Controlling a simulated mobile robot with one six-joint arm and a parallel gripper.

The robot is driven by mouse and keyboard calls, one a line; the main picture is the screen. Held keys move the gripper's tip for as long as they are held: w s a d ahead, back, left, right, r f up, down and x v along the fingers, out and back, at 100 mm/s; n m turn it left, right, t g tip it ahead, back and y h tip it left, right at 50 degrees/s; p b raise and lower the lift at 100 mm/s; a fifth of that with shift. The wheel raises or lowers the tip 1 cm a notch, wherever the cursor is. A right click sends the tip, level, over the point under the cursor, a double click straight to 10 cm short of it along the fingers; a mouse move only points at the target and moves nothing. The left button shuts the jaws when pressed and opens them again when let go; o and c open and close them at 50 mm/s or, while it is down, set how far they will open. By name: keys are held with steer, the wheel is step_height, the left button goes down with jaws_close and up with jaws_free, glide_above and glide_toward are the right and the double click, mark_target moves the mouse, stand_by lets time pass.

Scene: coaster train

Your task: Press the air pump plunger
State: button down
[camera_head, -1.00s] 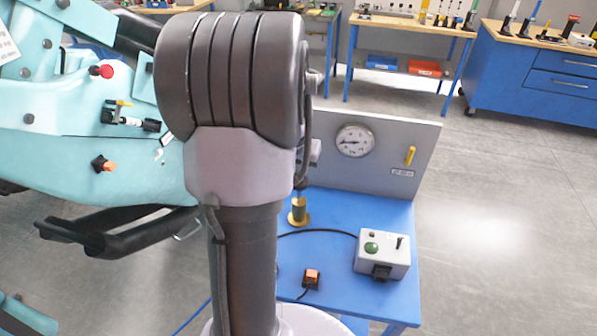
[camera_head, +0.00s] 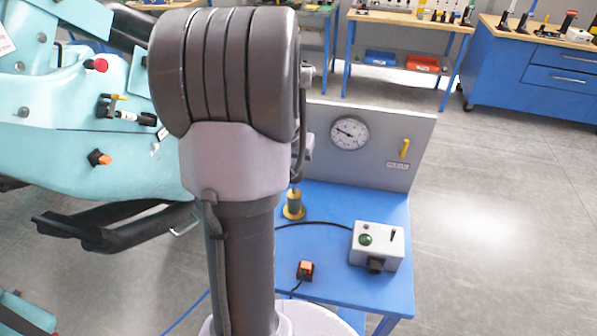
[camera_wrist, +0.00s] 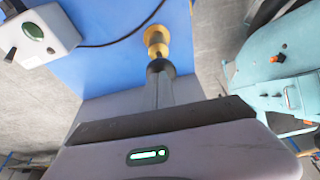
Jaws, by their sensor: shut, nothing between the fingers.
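The air pump is a small brass-yellow cylinder (camera_head: 293,206) on the blue table, just right of my arm in the head view. In the wrist view its yellow body (camera_wrist: 156,40) shows with the dark round plunger knob (camera_wrist: 160,66) on the near side. My gripper (camera_wrist: 160,80) is shut and empty, its fingertips lined up with the knob and right at it. Contact looks likely, but I cannot be sure. In the head view my arm hides most of the gripper. The pressure gauge (camera_head: 349,133) stands on the grey panel behind the pump, its needle pointing up-left.
The blue table (camera_head: 332,215) also bears a grey control box (camera_head: 376,246) with a green button and a small orange-topped switch (camera_head: 305,270). A yellow lever (camera_head: 404,150) is on the grey panel (camera_head: 375,175). The turquoise coaster car (camera_head: 90,165) is at left. Floor at right is clear.

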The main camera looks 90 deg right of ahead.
steer(key=p+v, duration=0.2)
steer(key=v, duration=0.7)
steer(key=shift+d, duration=0.1)
stand_by(1.6)
